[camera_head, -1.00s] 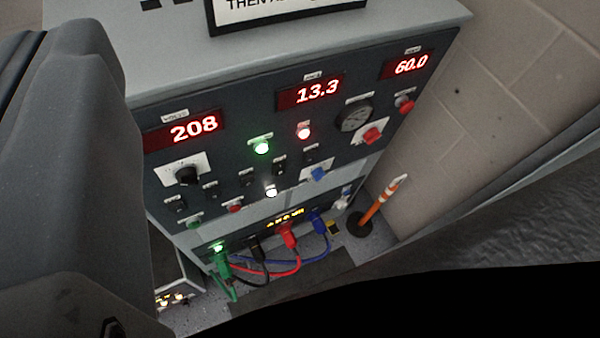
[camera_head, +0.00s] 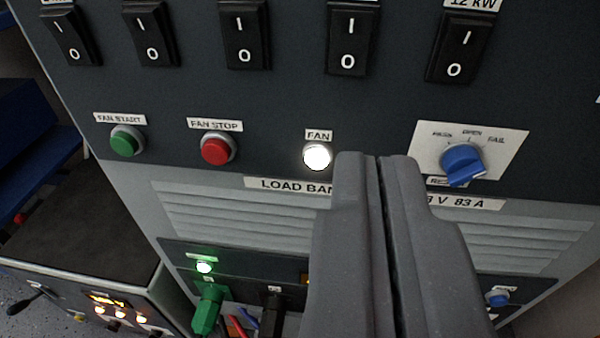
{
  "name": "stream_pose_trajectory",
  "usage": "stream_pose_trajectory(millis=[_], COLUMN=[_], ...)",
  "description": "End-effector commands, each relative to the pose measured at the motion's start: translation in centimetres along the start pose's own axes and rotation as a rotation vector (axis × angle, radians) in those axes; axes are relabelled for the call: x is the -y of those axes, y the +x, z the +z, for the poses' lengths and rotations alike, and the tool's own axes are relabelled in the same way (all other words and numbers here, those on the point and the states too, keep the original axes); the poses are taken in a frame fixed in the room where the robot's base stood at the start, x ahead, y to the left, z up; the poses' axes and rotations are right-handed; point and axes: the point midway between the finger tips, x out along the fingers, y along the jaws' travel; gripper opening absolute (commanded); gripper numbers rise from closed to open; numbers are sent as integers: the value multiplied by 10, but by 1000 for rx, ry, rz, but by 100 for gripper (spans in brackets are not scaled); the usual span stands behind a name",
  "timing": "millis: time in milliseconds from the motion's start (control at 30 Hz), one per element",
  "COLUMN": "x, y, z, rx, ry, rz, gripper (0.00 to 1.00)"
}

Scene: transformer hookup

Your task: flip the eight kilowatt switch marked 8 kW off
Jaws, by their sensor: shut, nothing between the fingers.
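A row of several black rocker switches, marked I and O, crosses the top of the dark panel. The rightmost switch (camera_head: 460,48) carries a label reading 12 kW. The switch left of it (camera_head: 348,38) and the others have labels cut off by the top edge, so I cannot read which one is marked 8 kW. My gripper (camera_head: 378,160) is shut and empty, its two grey fingers together. In the picture its tips lie below the switch row, between the fan lamp and the blue knob. I cannot tell how far they stand from the panel.
Below the switches are a green FAN START button (camera_head: 126,141), a red FAN STOP button (camera_head: 217,149), a lit white FAN lamp (camera_head: 317,156) and a blue selector knob (camera_head: 463,165). A green plug (camera_head: 207,308) is at the bottom. A lower box (camera_head: 75,260) with lit lamps stands left.

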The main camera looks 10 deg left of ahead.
Motion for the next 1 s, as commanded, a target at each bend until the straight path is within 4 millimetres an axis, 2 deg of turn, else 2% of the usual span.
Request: stream_pose_trajectory(millis=[100, 567, 833, 1000], x=[2, 3, 4, 5], y=[-3, 2, 24, 53], z=[6, 5, 4, 7], rx=[-10, -7, -6, -10], ry=[19, 19, 18, 18], rz=[-10, -12, -15, -15], gripper=[0, 0, 0, 0])
